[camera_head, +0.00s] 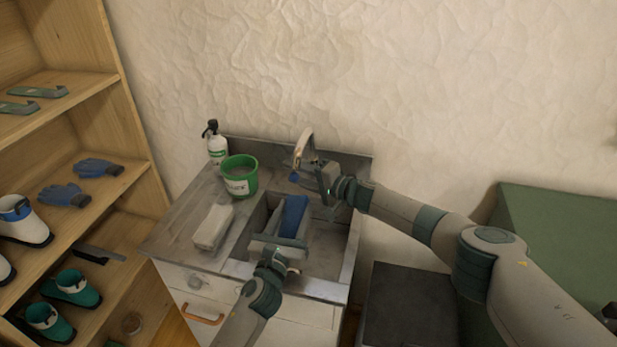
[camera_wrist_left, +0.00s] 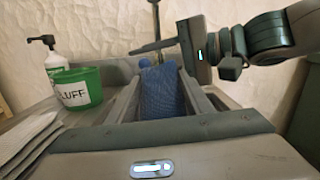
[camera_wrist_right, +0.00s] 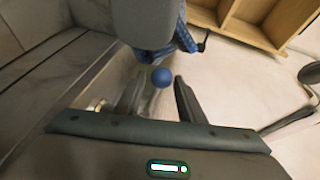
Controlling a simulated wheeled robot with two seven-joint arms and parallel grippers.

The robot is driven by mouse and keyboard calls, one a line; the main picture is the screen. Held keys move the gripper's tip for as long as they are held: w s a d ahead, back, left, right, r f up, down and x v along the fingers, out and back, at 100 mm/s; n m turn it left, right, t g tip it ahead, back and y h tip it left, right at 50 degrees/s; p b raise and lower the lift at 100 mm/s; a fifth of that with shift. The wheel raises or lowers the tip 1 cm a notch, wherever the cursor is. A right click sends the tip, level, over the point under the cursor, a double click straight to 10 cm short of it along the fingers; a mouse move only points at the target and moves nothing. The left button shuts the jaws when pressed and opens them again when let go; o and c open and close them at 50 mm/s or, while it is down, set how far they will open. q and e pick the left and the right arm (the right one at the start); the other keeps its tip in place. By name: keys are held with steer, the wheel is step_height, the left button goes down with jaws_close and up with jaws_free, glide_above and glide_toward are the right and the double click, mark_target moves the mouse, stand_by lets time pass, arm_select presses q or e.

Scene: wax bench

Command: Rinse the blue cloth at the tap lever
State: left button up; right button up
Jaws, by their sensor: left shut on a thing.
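The blue cloth (camera_head: 293,214) hangs over the sink basin below the tap spout (camera_head: 304,147). My left gripper (camera_head: 286,232) is shut on the cloth, which shows between its fingers in the left wrist view (camera_wrist_left: 163,90). The tap lever ends in a blue ball knob (camera_head: 294,177). My right gripper (camera_head: 306,178) is at the lever, with its fingers apart. In the right wrist view the knob (camera_wrist_right: 162,77) appears between the fingertips; I cannot tell whether they touch it. Part of the cloth also shows at the top there (camera_wrist_right: 183,38).
A wooden shelf with boots and gloves is at far left. A green cabinet (camera_head: 560,230) is at right.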

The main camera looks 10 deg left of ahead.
steer(key=shift+d, duration=0.15)
steer(key=v, duration=1.1)
steer(key=shift+s+d, duration=0.25)
steer(key=shift+s, duration=0.05)
steer(key=shift+o, duration=0.6)
steer(key=shift+s+a+r+n+t+h, duration=0.2)
steer(key=shift+s+n+t+h, duration=0.25)
steer(key=shift+s, duration=0.15)
steer(key=shift+s+a+r+n+t+h, duration=0.1)
steer(key=shift+s+a+n+t+h, duration=0.1)
steer(key=shift+s+n+t+h, duration=0.25)
steer(key=shift+s+a+r+n+t+h, duration=0.1)
steer(key=shift+s+a+n+t+h, duration=0.15)
steer(key=shift+s+n, duration=0.4)
steer(key=shift+x, duration=5.95)
